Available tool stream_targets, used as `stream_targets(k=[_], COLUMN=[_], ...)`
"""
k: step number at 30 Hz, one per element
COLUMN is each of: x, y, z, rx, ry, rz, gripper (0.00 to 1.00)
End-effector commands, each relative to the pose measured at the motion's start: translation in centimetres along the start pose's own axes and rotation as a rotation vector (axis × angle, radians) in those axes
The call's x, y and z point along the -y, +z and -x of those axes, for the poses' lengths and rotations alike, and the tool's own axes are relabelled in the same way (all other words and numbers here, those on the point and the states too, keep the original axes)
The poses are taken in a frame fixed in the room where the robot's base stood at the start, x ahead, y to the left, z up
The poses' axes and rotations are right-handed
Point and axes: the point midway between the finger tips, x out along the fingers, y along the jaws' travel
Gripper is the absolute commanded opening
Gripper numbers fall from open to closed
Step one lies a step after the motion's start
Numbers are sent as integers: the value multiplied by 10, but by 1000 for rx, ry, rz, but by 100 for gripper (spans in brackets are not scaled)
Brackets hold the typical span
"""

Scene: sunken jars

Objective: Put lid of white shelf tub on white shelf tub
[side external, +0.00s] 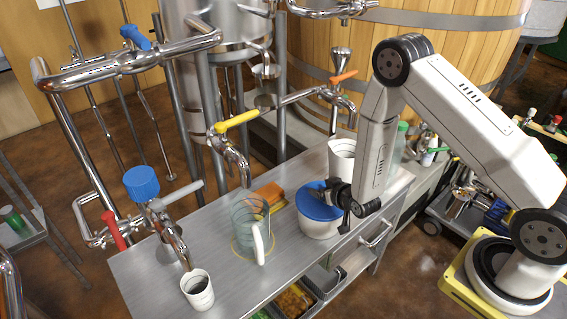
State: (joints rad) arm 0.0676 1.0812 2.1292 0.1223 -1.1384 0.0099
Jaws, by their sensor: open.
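A white tub (319,227) stands on the metal counter, right of the glass jug. A round blue lid (313,205) lies over its mouth and covers most of it. I cannot tell whether the lid is fully seated or slightly tilted. My gripper (338,199) is open at the right side of the lid, close to its rim. The dark fingers hide that part of the lid and the tub's edge. Whether the fingers touch the lid is not clear.
A glass jug (249,222) stands left of the tub, with orange and yellow sponges (268,194) behind. A white container (341,160) stands behind my gripper. A white cup (197,290) is at the front left. Taps (236,155) hang over the counter (231,282).

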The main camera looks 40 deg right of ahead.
Motion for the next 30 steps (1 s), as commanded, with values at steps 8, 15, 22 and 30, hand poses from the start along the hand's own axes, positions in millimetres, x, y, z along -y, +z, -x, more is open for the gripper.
stream_targets(k=[8, 15, 22, 30], x=[0, 0, 0, 0], y=[-9, -9, -9, -9], z=[11, 39, 70, 104], rx=[2, 1, 0, -1], ry=[0, -1, 0, -2], rz=[1, 1, 1, 1], gripper=[78, 78, 78, 78])
